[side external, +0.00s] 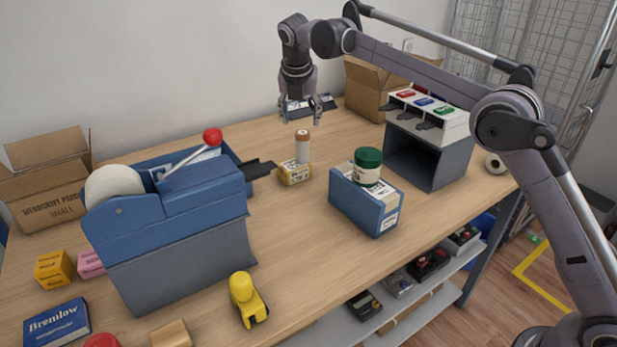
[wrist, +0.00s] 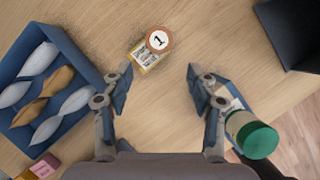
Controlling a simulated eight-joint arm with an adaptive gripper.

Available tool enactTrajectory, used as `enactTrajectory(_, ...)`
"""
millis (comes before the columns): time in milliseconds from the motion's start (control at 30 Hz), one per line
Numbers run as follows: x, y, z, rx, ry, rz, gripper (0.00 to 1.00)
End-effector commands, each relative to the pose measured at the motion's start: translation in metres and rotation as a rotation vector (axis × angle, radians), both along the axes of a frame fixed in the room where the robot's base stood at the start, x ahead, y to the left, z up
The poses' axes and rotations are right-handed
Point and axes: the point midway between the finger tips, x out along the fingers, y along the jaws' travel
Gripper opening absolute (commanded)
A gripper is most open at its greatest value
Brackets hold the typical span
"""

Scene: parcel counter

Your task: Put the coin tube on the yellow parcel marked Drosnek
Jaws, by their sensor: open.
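The coin tube (side external: 302,147) is a white cylinder with a brown cap. It stands upright on a small yellow parcel (side external: 296,175). In the wrist view, its round top marked "1" (wrist: 158,40) covers part of that parcel (wrist: 146,60). The printing on this parcel is too small to read. Another yellow parcel (side external: 53,270) lies at the far left, its marking also unreadable. My gripper (side external: 300,112) is open and empty, above and behind the tube. In the wrist view the tube lies beyond my spread fingertips (wrist: 158,78), not between them.
A blue dispenser (side external: 170,225) stands left. A blue box (side external: 362,203) with a green-lidded jar (side external: 367,166) stands right of the tube. A grey open-front unit (side external: 431,157) is farther right. In the wrist view, a blue tray (wrist: 72,45) holds twisted items. Bare wood surrounds the parcel.

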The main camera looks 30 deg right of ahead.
Motion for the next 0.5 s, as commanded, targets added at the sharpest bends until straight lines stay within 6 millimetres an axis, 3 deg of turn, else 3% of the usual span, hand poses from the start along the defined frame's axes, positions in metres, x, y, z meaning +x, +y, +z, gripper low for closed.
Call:
enactTrajectory(167,-0.022,-0.011,0.019,0.081,-0.061,-0.169,0.59)
enactTrajectory(500,-0.107,-0.037,0.048,0.368,-0.232,-0.712,0.59)
